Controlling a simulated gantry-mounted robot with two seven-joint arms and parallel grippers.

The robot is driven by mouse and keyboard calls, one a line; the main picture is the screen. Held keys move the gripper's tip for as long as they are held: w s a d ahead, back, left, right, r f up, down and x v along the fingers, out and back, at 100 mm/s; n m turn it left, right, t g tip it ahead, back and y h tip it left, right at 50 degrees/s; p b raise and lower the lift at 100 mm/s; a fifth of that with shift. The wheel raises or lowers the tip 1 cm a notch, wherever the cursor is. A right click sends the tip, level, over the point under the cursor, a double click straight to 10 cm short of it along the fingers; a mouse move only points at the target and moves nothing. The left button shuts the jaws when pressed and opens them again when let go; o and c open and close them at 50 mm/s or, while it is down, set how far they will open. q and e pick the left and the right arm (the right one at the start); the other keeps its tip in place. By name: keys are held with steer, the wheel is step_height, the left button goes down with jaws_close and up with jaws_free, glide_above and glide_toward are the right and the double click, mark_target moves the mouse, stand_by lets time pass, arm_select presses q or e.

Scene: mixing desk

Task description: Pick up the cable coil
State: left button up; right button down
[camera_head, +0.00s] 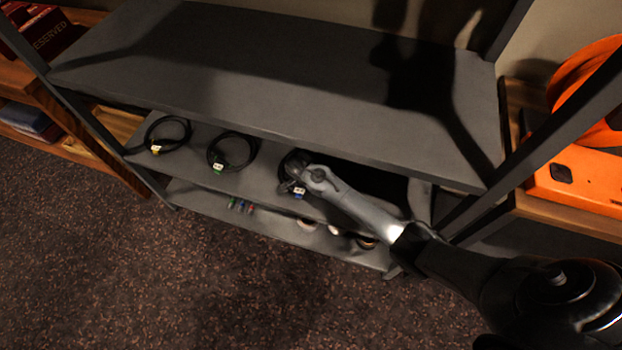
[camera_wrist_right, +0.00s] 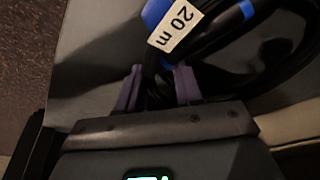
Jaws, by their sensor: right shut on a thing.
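Three black cable coils lie on the middle shelf in the head view. The left coil (camera_head: 167,133) has a yellow-marked tag, and the middle coil (camera_head: 232,151) has a green-marked tag. The right coil (camera_head: 286,187) has a blue-marked tag and is partly hidden by my right arm. In the right wrist view this coil (camera_wrist_right: 262,68) shows blue bands and a white "20 m" label. My right gripper (camera_wrist_right: 158,86) is shut on its black cable, with a finger on each side. Whether the coil is lifted off the shelf I cannot tell. My left gripper is not in view.
The upper shelf (camera_head: 270,80) overhangs the coils and is bare. The lower shelf (camera_head: 268,222) holds small coloured items and several round rolls. A shelf post stands at the right beside my arm. An orange case (camera_head: 575,185) stands at the far right.

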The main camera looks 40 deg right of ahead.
steer(key=shift+r, duration=0.15)
steer(key=shift+r+p, duration=0.65)
steer(key=shift+r, duration=0.2)
step_height(320, 180, up, 2)
steer(key=shift+w+r+p, duration=0.1)
steer(key=shift+r+p, duration=0.05)
steer(key=shift+p, duration=0.5)
steer(key=s+p, duration=0.2)
steer(key=s, duration=0.4)
steer(key=s+a+p, duration=0.1)
steer(key=s+p, duration=0.1)
steer(key=s, duration=0.4)
steer(key=s+a+p, duration=0.1)
steer(key=s+p, duration=0.1)
steer(key=s, duration=0.4)
steer(key=shift+a+f+p, duration=0.2)
steer(key=shift+f+p, duration=0.1)
steer(key=shift+f, duration=0.1)
